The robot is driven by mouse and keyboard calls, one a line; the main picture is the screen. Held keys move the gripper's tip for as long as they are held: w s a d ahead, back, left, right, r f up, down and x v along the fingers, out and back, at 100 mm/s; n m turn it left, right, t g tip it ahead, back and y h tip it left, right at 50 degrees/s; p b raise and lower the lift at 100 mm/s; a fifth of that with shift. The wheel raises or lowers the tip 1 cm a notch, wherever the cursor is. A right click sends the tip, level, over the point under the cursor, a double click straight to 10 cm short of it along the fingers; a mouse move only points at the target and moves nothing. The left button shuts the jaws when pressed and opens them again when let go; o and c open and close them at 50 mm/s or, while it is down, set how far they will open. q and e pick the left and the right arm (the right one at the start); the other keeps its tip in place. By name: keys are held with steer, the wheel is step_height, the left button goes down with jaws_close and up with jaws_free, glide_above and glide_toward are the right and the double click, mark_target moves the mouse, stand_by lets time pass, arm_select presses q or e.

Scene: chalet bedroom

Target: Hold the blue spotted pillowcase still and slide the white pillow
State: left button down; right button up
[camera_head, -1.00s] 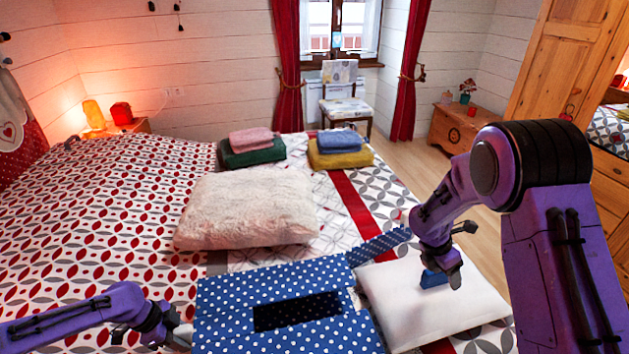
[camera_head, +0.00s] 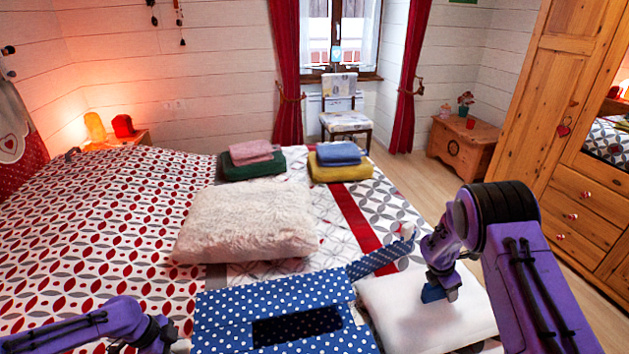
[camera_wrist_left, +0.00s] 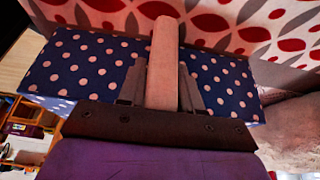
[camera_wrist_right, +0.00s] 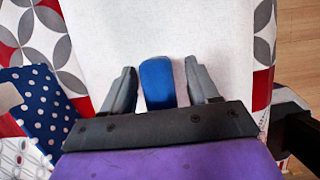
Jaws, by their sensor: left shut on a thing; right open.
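A blue tab (camera_wrist_right: 157,82) stands on the pillow. My right gripper (camera_head: 442,288) is open, with its fingers (camera_wrist_right: 160,90) on either side of this tab.
A spotted strip (camera_head: 380,258) runs out from the pillowcase behind the white pillow. A fluffy cream cushion (camera_head: 247,220) lies behind the pillowcase. Folded towels (camera_head: 340,165) sit at the bed's far end. A wooden wardrobe (camera_head: 560,110) stands at right.

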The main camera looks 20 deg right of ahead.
mark_target(434, 290)
jaws_close()
steer(key=shift+a, duration=2)
steer(key=shift+w+a, duration=0.1)
steer(key=shift+a, duration=1.95)
steer(key=shift+w+a, duration=0.1)
steer(key=shift+a, duration=2.1)
